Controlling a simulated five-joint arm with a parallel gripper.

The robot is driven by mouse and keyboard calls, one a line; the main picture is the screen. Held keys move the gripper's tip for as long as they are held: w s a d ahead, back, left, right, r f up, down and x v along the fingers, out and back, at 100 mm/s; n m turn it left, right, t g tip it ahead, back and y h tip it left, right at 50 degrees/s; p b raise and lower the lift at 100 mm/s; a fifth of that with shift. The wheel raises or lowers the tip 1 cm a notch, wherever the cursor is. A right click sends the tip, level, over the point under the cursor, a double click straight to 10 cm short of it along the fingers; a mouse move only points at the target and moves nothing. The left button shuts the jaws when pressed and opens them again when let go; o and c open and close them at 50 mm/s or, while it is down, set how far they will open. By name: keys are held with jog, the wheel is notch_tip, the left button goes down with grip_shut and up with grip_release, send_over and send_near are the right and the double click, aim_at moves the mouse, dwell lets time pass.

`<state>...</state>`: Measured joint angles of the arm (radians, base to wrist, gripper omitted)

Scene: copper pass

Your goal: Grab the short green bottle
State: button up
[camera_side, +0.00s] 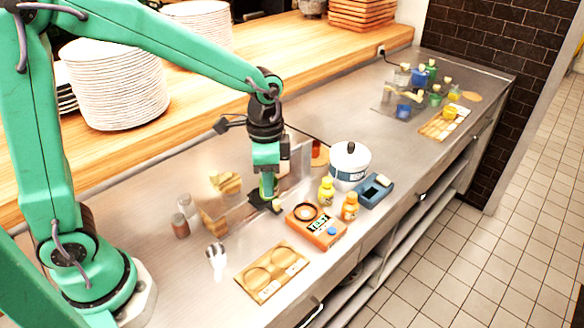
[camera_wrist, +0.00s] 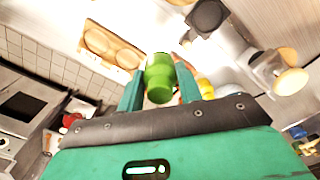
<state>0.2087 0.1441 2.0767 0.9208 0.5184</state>
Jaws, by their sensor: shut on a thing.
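In the wrist view the short green bottle (camera_wrist: 159,78) sits between the two teal fingers of my gripper (camera_wrist: 160,88), one finger on each side of it. My gripper is shut on the bottle. In the side view my gripper (camera_side: 268,196) points down above the steel counter, left of the orange box. There the bottle is hard to tell apart from the green fingers, and I cannot tell whether it touches the counter.
A yellow bottle (camera_side: 326,192), an orange bottle (camera_side: 350,208), an orange box (camera_side: 316,228), a white pot (camera_side: 349,168) and a blue tray (camera_side: 374,192) stand to the right. A wooden board (camera_side: 257,286) with round hollows lies in front. Jars (camera_side: 180,227) stand left.

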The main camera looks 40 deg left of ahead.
jog(key=shift+s+d+r, duration=0.35)
jog(key=shift+d, duration=0.2)
jog(key=shift+d, duration=0.1)
